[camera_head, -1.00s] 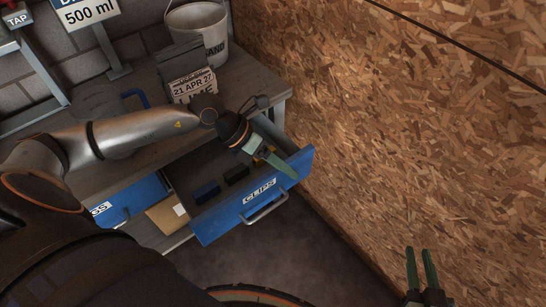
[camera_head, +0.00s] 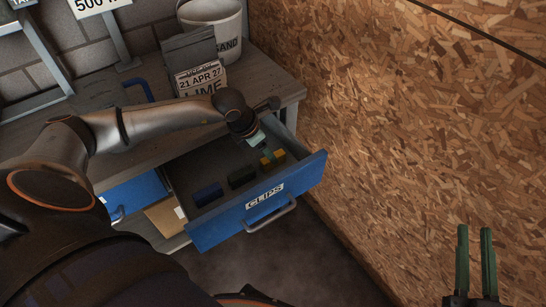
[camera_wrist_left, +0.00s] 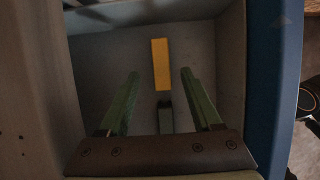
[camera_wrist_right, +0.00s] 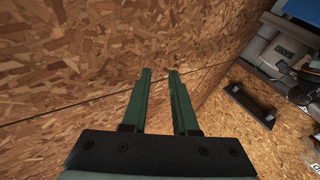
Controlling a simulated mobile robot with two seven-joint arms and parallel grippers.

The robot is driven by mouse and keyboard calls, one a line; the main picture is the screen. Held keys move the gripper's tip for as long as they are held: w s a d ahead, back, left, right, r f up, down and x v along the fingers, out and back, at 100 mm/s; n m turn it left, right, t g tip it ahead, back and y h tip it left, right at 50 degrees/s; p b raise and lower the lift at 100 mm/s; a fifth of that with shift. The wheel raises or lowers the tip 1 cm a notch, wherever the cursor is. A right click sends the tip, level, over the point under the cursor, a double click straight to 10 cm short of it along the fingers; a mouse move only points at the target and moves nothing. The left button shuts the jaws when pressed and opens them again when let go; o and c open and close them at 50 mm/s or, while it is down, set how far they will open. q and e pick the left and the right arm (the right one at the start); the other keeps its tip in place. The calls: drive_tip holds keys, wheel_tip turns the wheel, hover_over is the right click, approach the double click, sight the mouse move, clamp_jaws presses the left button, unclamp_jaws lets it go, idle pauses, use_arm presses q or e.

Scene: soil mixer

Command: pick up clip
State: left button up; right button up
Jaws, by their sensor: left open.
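The open blue drawer labelled CLIPS (camera_head: 258,207) holds several clips. A yellow clip (camera_head: 273,158) lies near its right end, with a dark green clip (camera_head: 241,177) and a dark blue clip (camera_head: 208,194) to its left. My left gripper (camera_head: 268,152) is over the drawer beside the yellow clip, partly hidden by its own wrist. In the left wrist view, its fingers (camera_wrist_left: 157,88) are open, with the yellow clip (camera_wrist_left: 161,64) beyond and between the tips, not gripped. My right gripper (camera_head: 476,232) is at the lower right, empty, its fingers apart, facing the board wall.
A chipboard wall (camera_head: 400,110) stands right of the drawer. On the bench are a lime bag (camera_head: 193,65) and a sand bucket (camera_head: 217,25). Another blue drawer (camera_head: 135,193) is at the left. The drawer's side walls are close to my left gripper.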

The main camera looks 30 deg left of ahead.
use_arm(q)
drive_tip(key=b+x, duration=0.1)
drive_tip(key=x, duration=0.3)
drive_tip(key=shift+w+d+f, duration=0.15)
drive_tip(key=shift+w+d, duration=0.05)
drive_tip(key=shift+w+f, duration=0.1)
drive_tip(key=shift+f, duration=0.15)
clamp_jaws()
use_arm(e)
wheel_tip(320, 180, up, 8)
drive_tip(key=s+n+t+y, duration=0.2)
drive_tip(key=y, duration=0.1)
drive_tip(key=shift+s+a+f+n+t, duration=0.15)
drive_tip(key=shift+a+n+t, duration=0.15)
drive_tip(key=shift+a, duration=0.05)
